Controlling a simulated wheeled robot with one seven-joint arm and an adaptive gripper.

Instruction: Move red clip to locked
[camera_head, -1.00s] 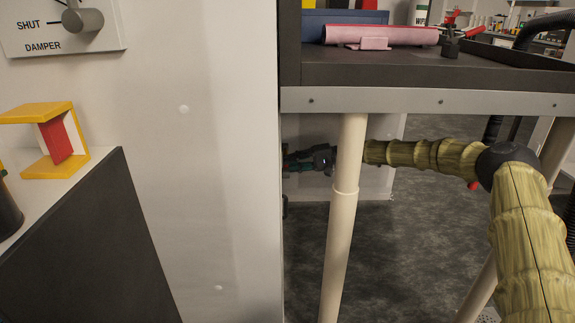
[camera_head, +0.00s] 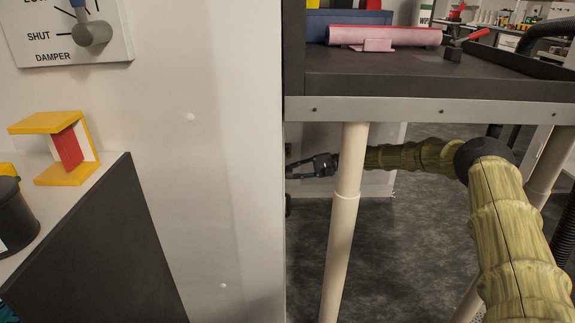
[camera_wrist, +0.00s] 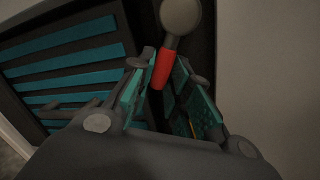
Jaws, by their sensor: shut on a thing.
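The red clip (camera_wrist: 163,70) shows in the wrist view as a short red sleeve below a grey rounded knob (camera_wrist: 181,16). My gripper (camera_wrist: 165,84) has its teal-padded fingers on both sides of the red clip and is shut on it. The lower end of the clip is hidden between the fingers. In the head view my gripper (camera_head: 302,168) is low, beneath the bench and behind its leg, with its tip at the white panel's edge. The clip cannot be made out there, and no locked marking is readable.
A dark frame with teal slats (camera_wrist: 70,55) lies left of the fingers. The white panel (camera_head: 210,150) and the bench leg (camera_head: 345,220) stand close to my arm. A damper dial (camera_head: 92,33) and a yellow stand (camera_head: 66,175) are at left.

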